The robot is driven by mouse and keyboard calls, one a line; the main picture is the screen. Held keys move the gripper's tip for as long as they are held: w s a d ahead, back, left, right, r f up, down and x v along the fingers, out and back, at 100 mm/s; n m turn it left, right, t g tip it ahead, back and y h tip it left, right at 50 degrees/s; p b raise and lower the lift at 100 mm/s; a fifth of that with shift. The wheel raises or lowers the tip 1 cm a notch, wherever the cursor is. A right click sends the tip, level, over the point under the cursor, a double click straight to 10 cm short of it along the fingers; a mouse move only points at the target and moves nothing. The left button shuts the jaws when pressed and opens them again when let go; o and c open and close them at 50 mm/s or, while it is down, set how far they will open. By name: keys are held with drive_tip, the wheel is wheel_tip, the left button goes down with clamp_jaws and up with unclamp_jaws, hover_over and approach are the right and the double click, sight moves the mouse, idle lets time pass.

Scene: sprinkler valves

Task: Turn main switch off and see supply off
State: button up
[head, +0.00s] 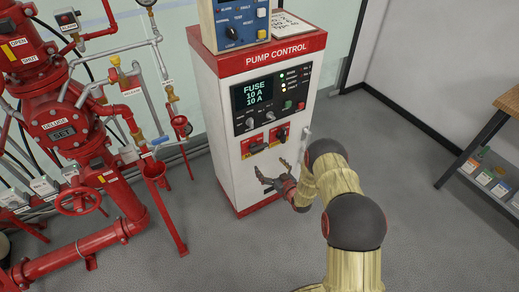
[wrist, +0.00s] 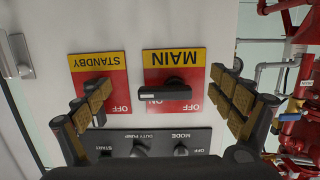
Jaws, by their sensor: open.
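The pump control cabinet (head: 225,165) stands upright, white with red bands. Its main switch (wrist: 172,92) is a black knob on a red and yellow plate marked MAIN. The wrist view is upside down. The knob lies crosswise, its pale-marked end at the picture's left by the ON label, away from OFF. In the head view the main switch (head: 255,147) is the left of two plates. The cabinet display (head: 257,93) reads FUSE 10 A 10 A. My gripper (head: 273,178) is open and empty, just in front of the panel. Its fingers (wrist: 166,85) flank the MAIN plate, apart from the knob.
The standby switch (wrist: 97,85) is next to MAIN. Other knobs (head: 258,120) sit above, and a cabinet handle (head: 307,140) is at the right. Red deluge pipework (head: 70,130) crowds the left. A wooden shelf (head: 500,110) stands right. Grey floor is clear between.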

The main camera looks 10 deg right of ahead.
sight(261, 150)
drive_tip(key=shift+t+y, duration=0.6)
drive_tip(key=shift+t, duration=0.2)
drive_tip(key=w+a+r, duration=0.1)
drive_tip(key=w, duration=0.1)
drive_tip(key=w+a+r+b, duration=0.1)
drive_tip(key=w+r, duration=0.1)
drive_tip(key=w, duration=0.1)
drive_tip(key=w+a+r+b, duration=0.1)
drive_tip(key=w, duration=0.2)
drive_tip(key=shift+r, duration=0.2)
drive_tip(key=c, duration=1.7)
